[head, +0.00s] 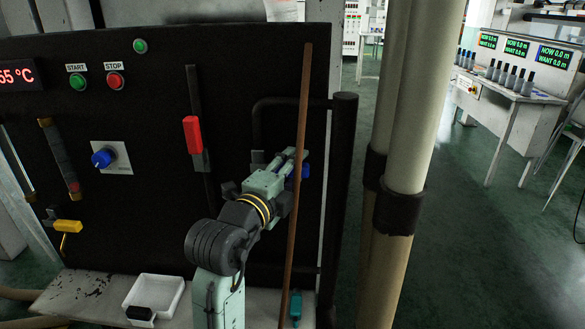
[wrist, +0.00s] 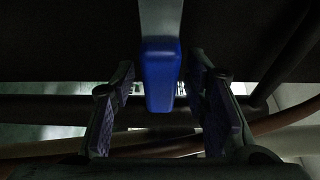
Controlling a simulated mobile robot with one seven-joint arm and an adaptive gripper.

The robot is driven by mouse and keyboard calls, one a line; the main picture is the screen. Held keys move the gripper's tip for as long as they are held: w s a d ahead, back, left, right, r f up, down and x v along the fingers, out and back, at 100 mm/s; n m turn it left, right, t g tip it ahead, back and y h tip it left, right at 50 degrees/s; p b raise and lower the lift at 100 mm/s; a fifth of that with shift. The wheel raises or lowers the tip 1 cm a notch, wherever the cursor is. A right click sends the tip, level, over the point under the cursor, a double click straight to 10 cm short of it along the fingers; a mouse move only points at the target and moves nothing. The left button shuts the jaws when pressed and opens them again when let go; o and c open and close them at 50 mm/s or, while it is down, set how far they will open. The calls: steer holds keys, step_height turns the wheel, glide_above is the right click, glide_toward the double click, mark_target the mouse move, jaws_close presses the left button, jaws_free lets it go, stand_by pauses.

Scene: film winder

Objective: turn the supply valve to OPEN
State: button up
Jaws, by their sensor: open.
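A blue-ended lever handle (wrist: 160,75) on a grey metal stem hangs from the top of the wrist view; it appears to be the valve handle, but no label shows. My gripper (wrist: 163,95) is open, with one dark purple-padded finger on each side of the handle. Gaps show on both sides, so the fingers look apart from it. In the head view my gripper (head: 288,166) reaches up to the right part of the black panel. Blue shows beside its fingers there, and I cannot tell handle from pads. The valve body is mostly hidden behind my gripper.
A thin brown pipe (head: 300,110) runs upright right in front of my gripper. A black pipe frame (head: 344,200) and thick beige pipes (head: 410,120) stand to the right. A red lever (head: 192,134), blue knob (head: 102,158) and yellow handle (head: 68,226) are left. A white tray (head: 178,308) lies below.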

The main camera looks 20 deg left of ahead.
steer(key=shift+c, duration=0.2)
jaws_close()
stand_by(0.6)
